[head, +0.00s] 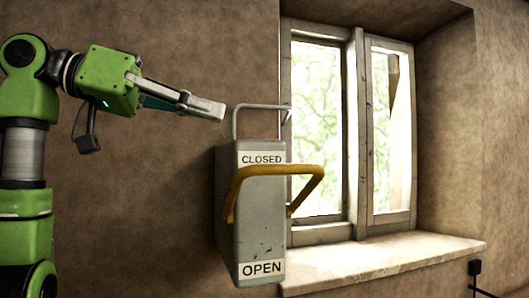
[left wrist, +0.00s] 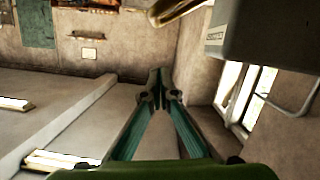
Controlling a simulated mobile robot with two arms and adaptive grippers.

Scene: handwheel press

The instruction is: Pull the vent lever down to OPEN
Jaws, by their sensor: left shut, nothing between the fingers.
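The vent lever (head: 275,170) is a yellow U-shaped handle on a grey wall box (head: 250,220). Its crossbar is just below the CLOSED label (head: 261,159), well above the OPEN label (head: 261,268). In the left wrist view, part of the yellow lever (left wrist: 178,10) shows at the top, beside the grey box (left wrist: 275,30). My left gripper (head: 222,111) is shut and empty, up and left of the box, apart from the lever. Its fingertips (left wrist: 160,80) meet in the left wrist view. My right gripper is not in view.
A thin grey wire loop (head: 262,106) stands on top of the box, close to my left fingertips. A window (head: 350,130) with a sill (head: 380,260) is right of the box. The wall left of and below my gripper is clear.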

